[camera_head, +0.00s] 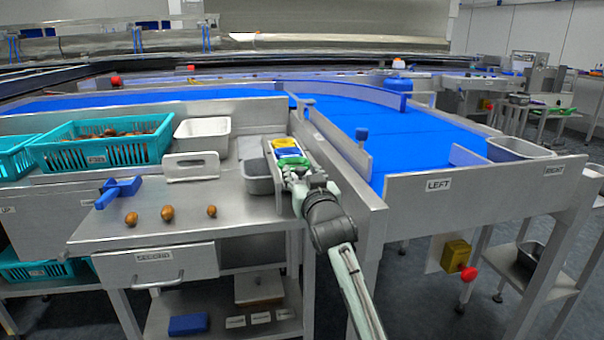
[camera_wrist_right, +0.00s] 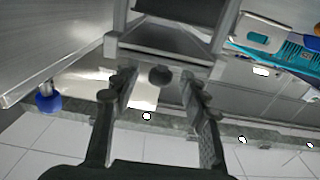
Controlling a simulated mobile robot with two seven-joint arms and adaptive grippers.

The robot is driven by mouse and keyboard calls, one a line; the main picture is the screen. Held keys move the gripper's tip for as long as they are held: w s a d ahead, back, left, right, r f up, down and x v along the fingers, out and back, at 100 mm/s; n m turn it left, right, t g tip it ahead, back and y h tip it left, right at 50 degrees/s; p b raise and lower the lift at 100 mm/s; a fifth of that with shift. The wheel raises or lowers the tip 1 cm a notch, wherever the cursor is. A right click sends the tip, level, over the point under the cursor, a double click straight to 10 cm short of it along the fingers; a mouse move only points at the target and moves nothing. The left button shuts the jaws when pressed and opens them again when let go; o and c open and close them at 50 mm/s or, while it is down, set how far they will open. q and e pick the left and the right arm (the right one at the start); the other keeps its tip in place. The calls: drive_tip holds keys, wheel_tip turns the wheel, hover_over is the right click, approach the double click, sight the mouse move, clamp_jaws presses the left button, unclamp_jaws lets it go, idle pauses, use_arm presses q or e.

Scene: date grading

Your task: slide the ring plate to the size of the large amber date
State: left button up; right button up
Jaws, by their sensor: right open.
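Three brown-amber dates lie apart on the steel table: a left one (camera_head: 131,218), a middle one (camera_head: 167,212) that looks largest, and a smaller right one (camera_head: 211,211). A pale plate with a slot (camera_head: 191,165) stands behind them; I cannot tell whether it is the ring plate. My right gripper (camera_head: 296,177) is at the narrow rack with coloured pieces, well right of the dates. In the right wrist view its fingers (camera_wrist_right: 158,86) are spread, with a dark round knob (camera_wrist_right: 160,75) between the tips; contact is unclear. My left gripper is out of view.
A teal crate of dates (camera_head: 100,152), a white bin (camera_head: 202,133) and a blue scoop (camera_head: 119,191) are on the left. A grey bin (camera_head: 259,184) sits beside the rack. The blue conveyor (camera_head: 415,138) lies right, behind a steel wall. The table around the dates is clear.

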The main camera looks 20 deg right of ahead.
sight(294, 158)
clamp_jaws()
drive_tip(key=x, duration=0.8)
drive_tip(key=shift+w+d, duration=0.1)
drive_tip(key=shift+w, duration=0.25)
drive_tip(key=shift+r, duration=0.2)
drive_tip(key=shift+c, duration=0.2)
unclamp_jaws()
drive_tip(key=shift+w+f, duration=0.15)
drive_tip(key=shift+w, duration=0.05)
drive_tip(key=shift+o, duration=0.2)
drive_tip(key=shift+s, duration=0.1)
